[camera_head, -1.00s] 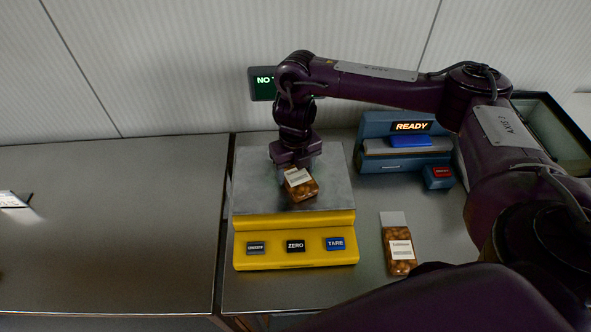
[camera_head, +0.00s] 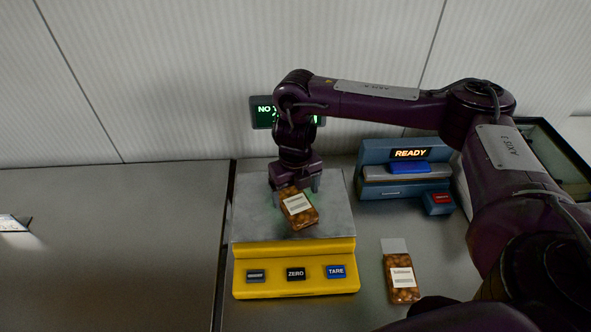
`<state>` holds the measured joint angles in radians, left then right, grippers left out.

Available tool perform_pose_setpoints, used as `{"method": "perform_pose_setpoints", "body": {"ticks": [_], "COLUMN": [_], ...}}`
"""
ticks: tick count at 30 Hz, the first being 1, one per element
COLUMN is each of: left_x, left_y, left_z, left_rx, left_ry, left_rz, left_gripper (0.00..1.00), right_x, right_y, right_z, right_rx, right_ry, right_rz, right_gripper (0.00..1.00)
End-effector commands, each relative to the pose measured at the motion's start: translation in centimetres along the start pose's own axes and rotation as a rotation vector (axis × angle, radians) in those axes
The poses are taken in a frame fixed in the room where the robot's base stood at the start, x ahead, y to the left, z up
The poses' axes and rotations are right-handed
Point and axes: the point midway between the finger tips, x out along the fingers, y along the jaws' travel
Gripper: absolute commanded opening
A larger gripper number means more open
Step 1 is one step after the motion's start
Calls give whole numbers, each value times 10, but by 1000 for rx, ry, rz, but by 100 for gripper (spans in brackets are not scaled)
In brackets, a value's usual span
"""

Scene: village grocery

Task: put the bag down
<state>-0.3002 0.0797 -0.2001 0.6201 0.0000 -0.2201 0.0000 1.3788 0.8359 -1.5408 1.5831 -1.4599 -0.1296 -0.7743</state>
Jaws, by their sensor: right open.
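A small bag (camera_head: 299,208) of brown contents with a white label lies on the grey plate of the yellow scale (camera_head: 295,250). My right gripper (camera_head: 295,190) is just above and behind the bag, over the plate. Its jaws are open, with a finger showing to the right of the bag; the bag hides part of the other side. I cannot tell whether a finger touches the bag. My left gripper is not in view.
A second labelled bag (camera_head: 401,278) lies on the counter right of the scale. A blue machine (camera_head: 405,172) reading READY stands behind it. A dark display (camera_head: 264,112) is partly hidden by my right arm. A dark-rimmed bin (camera_head: 553,150) is at far right. The left counter (camera_head: 110,240) is mostly clear.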

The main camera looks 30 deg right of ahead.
Motion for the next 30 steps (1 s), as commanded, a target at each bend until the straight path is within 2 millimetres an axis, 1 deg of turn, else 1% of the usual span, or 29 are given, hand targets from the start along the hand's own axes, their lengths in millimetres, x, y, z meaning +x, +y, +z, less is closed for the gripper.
{"method": "perform_pose_setpoints", "body": {"ticks": [1, 6, 12, 15, 21, 30], "left_x": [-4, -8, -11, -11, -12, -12], "left_y": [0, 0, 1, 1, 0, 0], "left_z": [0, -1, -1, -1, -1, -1], "left_rx": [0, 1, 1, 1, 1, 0], "left_ry": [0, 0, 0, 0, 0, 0], "left_rz": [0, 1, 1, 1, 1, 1], "left_gripper": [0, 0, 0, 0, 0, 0], "right_x": [-14, -47, -77, -87, -96, -96], "right_y": [0, 0, 0, 0, 0, 0], "right_z": [2, 2, 1, 1, 0, 0], "right_rx": [-3, -2, -1, -1, -1, -1], "right_ry": [-6, -7, -5, -4, -1, 0], "right_rz": [-1, -1, -2, -1, -1, 0], "right_gripper": [83, 83, 83, 83, 83, 83]}}
